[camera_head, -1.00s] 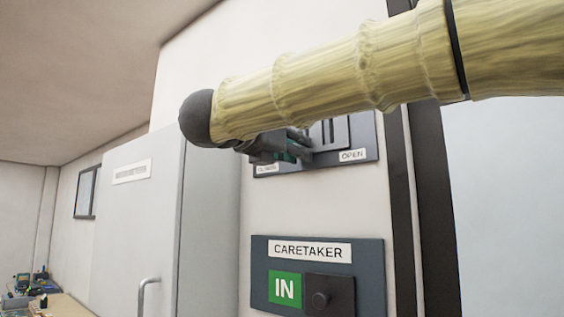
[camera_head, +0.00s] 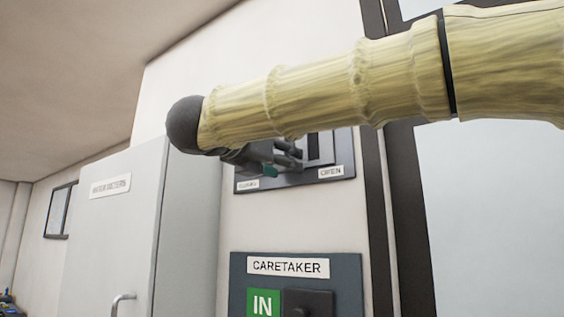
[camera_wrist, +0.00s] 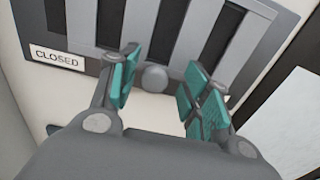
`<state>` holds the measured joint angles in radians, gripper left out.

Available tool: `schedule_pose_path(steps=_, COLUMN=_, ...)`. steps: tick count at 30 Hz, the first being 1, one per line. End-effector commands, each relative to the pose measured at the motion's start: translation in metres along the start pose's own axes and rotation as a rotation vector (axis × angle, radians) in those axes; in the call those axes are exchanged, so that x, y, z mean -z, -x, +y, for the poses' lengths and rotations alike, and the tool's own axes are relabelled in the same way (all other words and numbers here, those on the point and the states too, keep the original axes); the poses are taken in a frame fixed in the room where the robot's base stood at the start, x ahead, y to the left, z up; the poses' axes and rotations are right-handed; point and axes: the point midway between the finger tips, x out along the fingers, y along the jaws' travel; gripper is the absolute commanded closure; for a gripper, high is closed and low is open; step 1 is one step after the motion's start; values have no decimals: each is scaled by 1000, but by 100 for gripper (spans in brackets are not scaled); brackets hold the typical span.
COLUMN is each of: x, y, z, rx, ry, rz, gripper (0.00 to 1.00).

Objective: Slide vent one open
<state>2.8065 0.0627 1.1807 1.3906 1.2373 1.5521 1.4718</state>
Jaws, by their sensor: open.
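The vent (camera_wrist: 258,40) is a grey-framed wall panel with upright slats and dark gaps, tilted in the wrist view. Its lower left carries a CLOSED label (camera_wrist: 57,58). A round grey knob (camera_wrist: 154,78) sits at its lower edge. My gripper (camera_wrist: 158,83) is open, with one teal-padded finger on each side of the knob; contact cannot be told. In the head view my gripper (camera_head: 277,160) is in front of the vent panel (camera_head: 303,180), and my arm hides most of the vent. An OPEN label (camera_head: 330,172) shows at its lower right.
Below is a CARETAKER panel (camera_head: 345,275) with a green IN sign (camera_head: 263,303) and a dark slider block (camera_head: 308,302). A grey cabinet (camera_head: 110,240) with a handle stands at left. A dark door frame (camera_head: 405,215) is at right.

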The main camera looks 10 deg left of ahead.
Motion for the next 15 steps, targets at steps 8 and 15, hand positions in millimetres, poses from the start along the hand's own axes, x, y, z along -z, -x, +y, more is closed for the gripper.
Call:
schedule_pose_path(steps=8, x=0, y=18, z=1, rx=-2, ry=1, rz=-1, gripper=53)
schedule_pose_path(steps=15, x=0, y=61, z=0, rx=-2, ry=1, rz=-2, gripper=53)
